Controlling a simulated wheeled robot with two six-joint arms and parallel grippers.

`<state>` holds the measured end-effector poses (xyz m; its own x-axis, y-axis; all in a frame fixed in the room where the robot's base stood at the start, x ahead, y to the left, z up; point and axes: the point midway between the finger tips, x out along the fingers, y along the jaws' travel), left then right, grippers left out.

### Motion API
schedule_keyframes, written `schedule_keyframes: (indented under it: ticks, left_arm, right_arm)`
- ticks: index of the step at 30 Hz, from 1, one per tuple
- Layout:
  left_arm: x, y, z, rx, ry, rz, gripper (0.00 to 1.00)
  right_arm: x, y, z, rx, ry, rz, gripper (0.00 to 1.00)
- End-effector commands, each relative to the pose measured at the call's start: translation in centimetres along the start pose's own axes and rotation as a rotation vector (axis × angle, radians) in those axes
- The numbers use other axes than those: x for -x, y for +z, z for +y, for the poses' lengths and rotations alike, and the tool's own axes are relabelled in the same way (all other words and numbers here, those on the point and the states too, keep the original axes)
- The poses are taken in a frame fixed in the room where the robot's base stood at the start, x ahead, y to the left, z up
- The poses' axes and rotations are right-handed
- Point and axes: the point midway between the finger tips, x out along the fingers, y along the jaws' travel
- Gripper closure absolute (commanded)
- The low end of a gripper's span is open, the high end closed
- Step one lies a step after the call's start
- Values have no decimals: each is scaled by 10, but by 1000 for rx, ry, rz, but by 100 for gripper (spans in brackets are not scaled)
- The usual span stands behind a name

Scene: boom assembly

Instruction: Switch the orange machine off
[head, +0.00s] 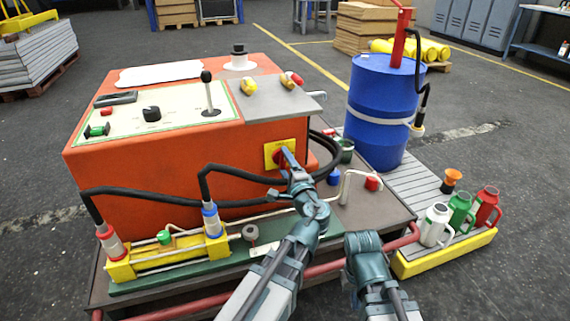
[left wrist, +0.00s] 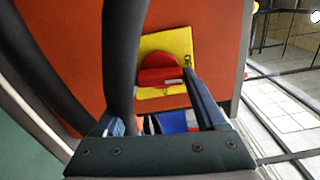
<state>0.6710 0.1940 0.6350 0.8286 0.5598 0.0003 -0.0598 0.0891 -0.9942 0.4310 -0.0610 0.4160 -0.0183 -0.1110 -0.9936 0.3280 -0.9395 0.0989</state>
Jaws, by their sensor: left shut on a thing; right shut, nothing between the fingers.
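The orange machine (head: 180,168) stands on a low cart. On its front is a yellow plate (head: 272,156) with a red switch knob (head: 280,158). My left gripper (head: 287,156) is at this plate, shut on the knob, which its fingers partly cover. In the left wrist view the red knob (left wrist: 158,70) sits on the yellow plate (left wrist: 176,42); one finger reaches its right edge, and a black hose hides the other finger. My right gripper (head: 363,243) is empty and shut, low in front of the cart's right part; its fingertips are hard to make out.
Black hoses (head: 245,177) run across the machine's front, close to my left gripper. A yellow cylinder unit (head: 165,258) lies at the front left. A bent pale pipe (head: 346,185) stands right of my left gripper. A blue drum (head: 380,115) and several jugs (head: 461,212) are at the right.

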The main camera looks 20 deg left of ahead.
Motion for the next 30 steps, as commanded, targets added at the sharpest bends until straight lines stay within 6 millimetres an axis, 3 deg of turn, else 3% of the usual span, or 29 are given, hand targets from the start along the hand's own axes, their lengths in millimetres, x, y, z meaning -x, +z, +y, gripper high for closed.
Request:
schedule_keyframes:
  ticks: [9,25,26,30]
  left_arm:
    - [1,1,1,104,2,0,83]
    - [1,1,1,127,3,-1,83]
    - [1,1,1,127,3,-1,26]
    - [1,1,1,126,2,0,1]
  right_arm:
    - [0,0,0,0,0,0,100]
    - [0,0,0,0,0,0,100]
    - [0,0,0,0,0,0,100]
    - [0,0,0,0,0,0,100]
